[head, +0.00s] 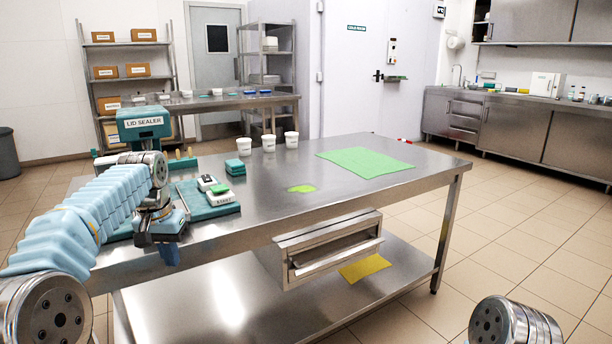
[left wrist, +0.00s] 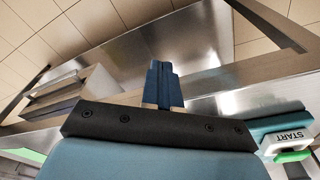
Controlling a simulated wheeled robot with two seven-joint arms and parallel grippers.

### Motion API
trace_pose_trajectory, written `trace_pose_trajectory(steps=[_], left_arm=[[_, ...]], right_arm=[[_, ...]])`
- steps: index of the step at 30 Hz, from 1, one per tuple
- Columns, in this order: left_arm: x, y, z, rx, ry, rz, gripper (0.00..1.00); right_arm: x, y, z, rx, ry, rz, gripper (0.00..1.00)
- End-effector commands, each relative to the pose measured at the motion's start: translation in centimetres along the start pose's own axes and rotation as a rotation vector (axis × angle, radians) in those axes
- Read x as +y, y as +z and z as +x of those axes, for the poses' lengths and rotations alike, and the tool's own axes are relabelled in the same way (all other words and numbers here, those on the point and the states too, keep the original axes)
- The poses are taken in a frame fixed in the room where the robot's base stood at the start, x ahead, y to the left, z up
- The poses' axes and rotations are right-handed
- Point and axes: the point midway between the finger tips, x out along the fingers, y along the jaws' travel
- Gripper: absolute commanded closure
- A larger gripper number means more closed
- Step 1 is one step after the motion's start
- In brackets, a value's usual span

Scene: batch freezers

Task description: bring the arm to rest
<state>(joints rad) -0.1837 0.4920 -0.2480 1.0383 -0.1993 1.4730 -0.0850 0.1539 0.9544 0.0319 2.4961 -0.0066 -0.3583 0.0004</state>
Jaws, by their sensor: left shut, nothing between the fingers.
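My left arm reaches in from the left in the head view, wrapped in a pale blue sleeve. My left gripper (head: 170,252) hangs at the front edge of the steel table (head: 250,205), near the lid sealer (head: 142,125). Its blue fingers are together and empty; they also show in the left wrist view (left wrist: 163,88). In that view the fingers lie over the table edge and the lower shelf. At the bottom right of the head view a rounded grey part of my right arm shows; my right gripper is not in view.
The sealer's START box (head: 220,195) stands right of my left gripper. White tubs (head: 268,142), a green mat (head: 365,161) and a green patch (head: 302,189) are on the table. An open drawer (head: 330,248) juts from its front. Floor right of the table is clear.

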Motion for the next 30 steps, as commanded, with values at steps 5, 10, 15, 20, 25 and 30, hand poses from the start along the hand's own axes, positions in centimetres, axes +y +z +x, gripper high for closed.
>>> trace_pose_trajectory(steps=[5,10,15,20,25,30], left_arm=[[2.1,-0.4,9.4,-0.022,0.038,0.024,1.00],[5.5,2.2,21.5,-0.040,0.108,0.029,1.00],[9.6,8.6,32.2,-0.058,0.189,-0.001,1.00],[13.6,17.6,39.3,-0.079,0.262,-0.062,1.00],[17.0,27.4,42.2,-0.098,0.314,-0.139,1.00],[18.5,32.9,42.1,-0.105,0.335,-0.189,1.00]], right_arm=[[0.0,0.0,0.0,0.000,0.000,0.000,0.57],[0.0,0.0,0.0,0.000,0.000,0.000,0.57],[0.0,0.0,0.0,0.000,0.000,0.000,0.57],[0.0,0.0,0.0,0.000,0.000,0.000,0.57],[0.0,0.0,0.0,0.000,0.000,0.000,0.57],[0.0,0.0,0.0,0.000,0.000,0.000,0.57]])
